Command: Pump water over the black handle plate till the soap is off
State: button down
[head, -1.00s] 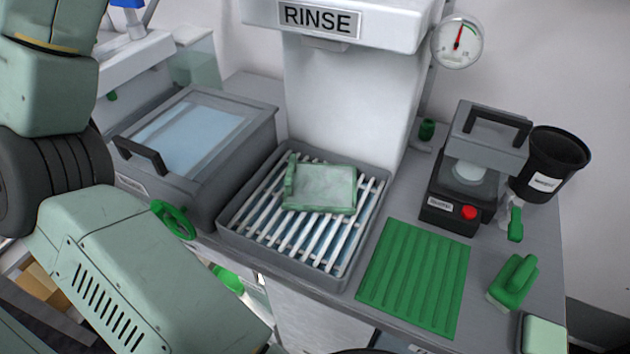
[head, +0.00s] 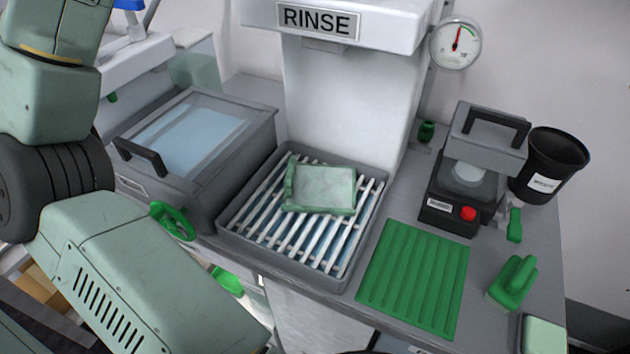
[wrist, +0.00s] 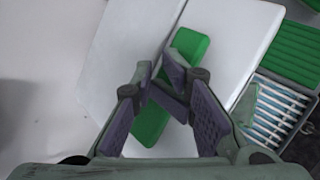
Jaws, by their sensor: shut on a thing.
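A flat plate (head: 322,188) with a green rim and a pale, whitish face lies on the slatted rack of the rinse basin (head: 285,278). It looks green, not black, and I cannot tell how much of the pale film is soap. Part of it shows at the right of the wrist view (wrist: 248,104). My gripper (wrist: 168,92) shows only in the wrist view. Its fingers are shut on a long green bar (wrist: 150,122) in front of white panels. The fingers hide the middle of the bar.
The white RINSE tower (head: 340,95) stands behind the basin. Left is a grey lidded tank (head: 225,155) with a green wheel (head: 172,221). Right are a ribbed green mat (head: 415,275), a grey device with a red button (head: 468,213), and a green brush-like block (head: 512,285).

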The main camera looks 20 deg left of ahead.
jog(key=shift+w+a+f, duration=0.1)
jog(key=shift+a+f, duration=0.25)
jog(key=shift+f, duration=0.2)
jog(key=shift+w+a+r+p, duration=0.1)
jog(key=shift+a+r+p, duration=0.05)
jog(key=shift+r+p, duration=0.5)
jog(key=shift+w+a+r+p, duration=0.1)
jog(key=shift+r+p, duration=0.45)
jog(key=shift+p, duration=0.05)
jog(key=shift+d+r, duration=0.2)
jog(key=shift+r, duration=1.7)
